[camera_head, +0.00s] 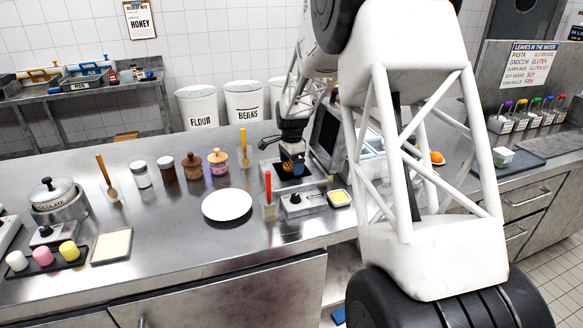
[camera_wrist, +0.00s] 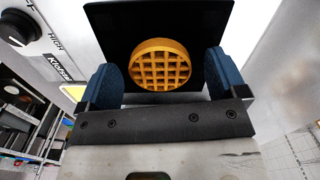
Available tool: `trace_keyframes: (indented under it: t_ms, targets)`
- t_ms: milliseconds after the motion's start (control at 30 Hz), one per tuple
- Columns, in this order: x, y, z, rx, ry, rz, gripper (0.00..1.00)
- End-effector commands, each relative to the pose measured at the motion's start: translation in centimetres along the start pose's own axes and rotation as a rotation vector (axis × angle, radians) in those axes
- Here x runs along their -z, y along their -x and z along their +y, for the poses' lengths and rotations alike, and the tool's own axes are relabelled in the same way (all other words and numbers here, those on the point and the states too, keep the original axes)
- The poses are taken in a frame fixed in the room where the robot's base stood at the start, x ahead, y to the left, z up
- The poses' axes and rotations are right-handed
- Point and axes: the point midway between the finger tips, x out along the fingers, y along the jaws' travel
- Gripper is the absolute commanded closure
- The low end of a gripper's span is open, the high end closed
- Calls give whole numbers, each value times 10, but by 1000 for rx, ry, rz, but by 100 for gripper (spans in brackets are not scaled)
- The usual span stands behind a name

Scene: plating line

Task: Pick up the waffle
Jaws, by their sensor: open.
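The waffle (camera_wrist: 160,66) is round and golden with a grid pattern. In the wrist view it lies on a flat black plate (camera_wrist: 112,35) and shows between my two blue finger pads. My gripper (camera_wrist: 161,75) is open, one finger on each side of the waffle, with a gap on both sides. In the head view my gripper (camera_head: 292,166) points down over the small black-topped appliance right of the white plate. The waffle is too small and covered to make out clearly there.
A white plate (camera_head: 227,205) lies empty on the steel counter. A control box with a knob (camera_head: 295,198) and a clear holder with a red-handled tool (camera_head: 268,205) stand close in front of my gripper. Several jars (camera_head: 192,166) stand at the left. Open counter lies left of the plate.

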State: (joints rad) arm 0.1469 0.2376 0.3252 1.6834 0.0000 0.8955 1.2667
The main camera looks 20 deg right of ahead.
Motion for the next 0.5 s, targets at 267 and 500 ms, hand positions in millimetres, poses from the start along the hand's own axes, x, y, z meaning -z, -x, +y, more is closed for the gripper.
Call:
trace_keyframes:
  t_ms: [267, 500]
  targets:
    - [0, 0, 0, 0, 0, 0, 9]
    - [0, 0, 0, 0, 0, 0, 29]
